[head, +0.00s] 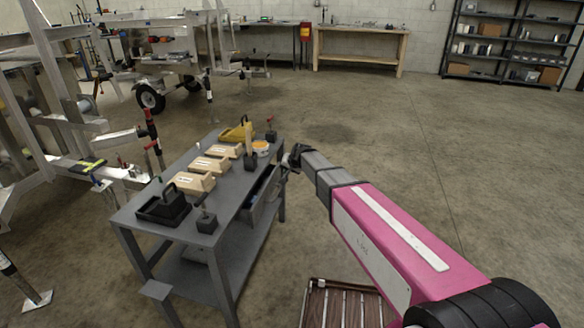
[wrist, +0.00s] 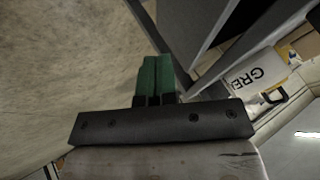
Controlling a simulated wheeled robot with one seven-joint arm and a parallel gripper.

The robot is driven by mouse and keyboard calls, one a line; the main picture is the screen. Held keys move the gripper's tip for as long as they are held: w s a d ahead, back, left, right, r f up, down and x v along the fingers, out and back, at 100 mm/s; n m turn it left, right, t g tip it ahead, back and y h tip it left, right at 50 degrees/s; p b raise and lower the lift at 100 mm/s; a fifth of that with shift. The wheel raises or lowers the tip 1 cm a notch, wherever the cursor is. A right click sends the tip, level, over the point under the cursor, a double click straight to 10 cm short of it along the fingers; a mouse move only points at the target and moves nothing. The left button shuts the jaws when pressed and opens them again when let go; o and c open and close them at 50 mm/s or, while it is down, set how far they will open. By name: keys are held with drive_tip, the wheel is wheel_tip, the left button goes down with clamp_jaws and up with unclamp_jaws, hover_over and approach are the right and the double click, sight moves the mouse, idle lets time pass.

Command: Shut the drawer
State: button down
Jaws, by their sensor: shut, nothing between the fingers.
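The drawer (head: 258,198) is in the right side of the grey workbench (head: 178,233) in the head view. It stands partly pulled out, with dark space showing inside. My gripper (head: 296,152) is at the far right end of the drawer, beside the bench. In the wrist view its two green fingers (wrist: 155,76) are shut together with nothing between them. Grey metal faces of the bench or drawer (wrist: 190,28) lie just beyond the fingertips. I cannot tell whether the fingers touch the drawer.
Several beige boxes (head: 195,182), a black tray (head: 163,208) and a yellow item (head: 236,132) stand on the bench. A slatted wooden pallet (head: 340,305) lies on the floor at the bottom. Trailers (head: 150,70) stand at the left. The floor (head: 440,150) at right is clear.

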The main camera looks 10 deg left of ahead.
sight(277, 173)
drive_tip(key=shift+a+r, duration=0.1)
drive_tip(key=shift+a, duration=1.5)
